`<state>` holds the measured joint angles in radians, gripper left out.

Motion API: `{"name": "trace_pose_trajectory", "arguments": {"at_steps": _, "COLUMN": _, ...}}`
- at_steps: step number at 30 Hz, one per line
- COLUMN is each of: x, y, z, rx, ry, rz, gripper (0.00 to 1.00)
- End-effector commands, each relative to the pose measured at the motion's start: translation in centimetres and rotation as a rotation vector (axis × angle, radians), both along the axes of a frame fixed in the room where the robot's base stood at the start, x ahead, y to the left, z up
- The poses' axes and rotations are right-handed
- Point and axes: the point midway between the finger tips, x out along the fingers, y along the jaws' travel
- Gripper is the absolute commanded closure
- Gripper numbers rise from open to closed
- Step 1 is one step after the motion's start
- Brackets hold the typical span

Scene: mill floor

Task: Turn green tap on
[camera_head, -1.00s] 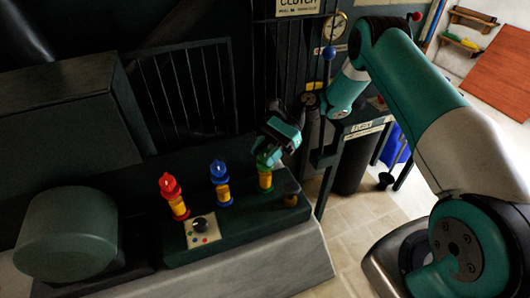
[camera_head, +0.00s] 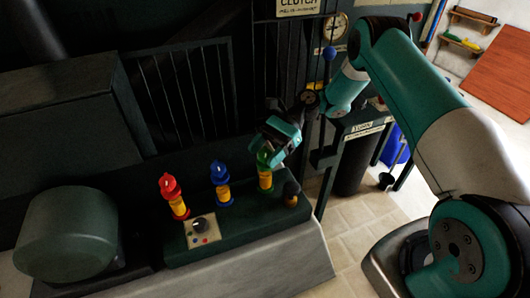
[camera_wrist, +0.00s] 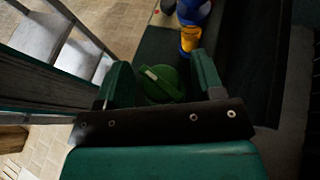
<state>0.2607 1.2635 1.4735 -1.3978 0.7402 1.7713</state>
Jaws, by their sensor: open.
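The green tap (camera_head: 265,181) stands at the right end of a row on a dark green bench, with a yellow body and a green top. My gripper (camera_head: 262,150) is at its top, and part of the top is hidden. In the wrist view the green handle (camera_wrist: 163,83) with a pale stripe lies between my two open fingers (camera_wrist: 163,74). The handle sits slantwise between them. I cannot tell whether either finger touches it.
A blue tap (camera_head: 220,184) and a red tap (camera_head: 174,196) stand to the left on the same bench (camera_head: 245,222). A dark railing (camera_head: 190,95) is behind.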

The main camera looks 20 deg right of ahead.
Motion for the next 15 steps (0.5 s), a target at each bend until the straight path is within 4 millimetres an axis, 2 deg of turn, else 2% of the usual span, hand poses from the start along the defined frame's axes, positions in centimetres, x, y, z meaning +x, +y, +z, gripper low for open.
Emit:
{"name": "trace_pose_trajectory", "arguments": {"at_steps": 5, "x": 0.0, "y": 0.0, "z": 2.7, "rx": -0.001, "ry": -0.006, "rz": 0.0, "gripper": 0.38}}
{"name": "trace_pose_trajectory", "arguments": {"at_steps": 10, "x": 0.0, "y": 0.0, "z": 7.4, "rx": -0.001, "ry": 0.0, "rz": 0.0, "gripper": 0.38}}
{"name": "trace_pose_trajectory", "arguments": {"at_steps": 15, "x": 0.0, "y": 0.0, "z": 10.5, "rx": 0.0, "ry": 0.0, "rz": 0.0, "gripper": 0.38}}
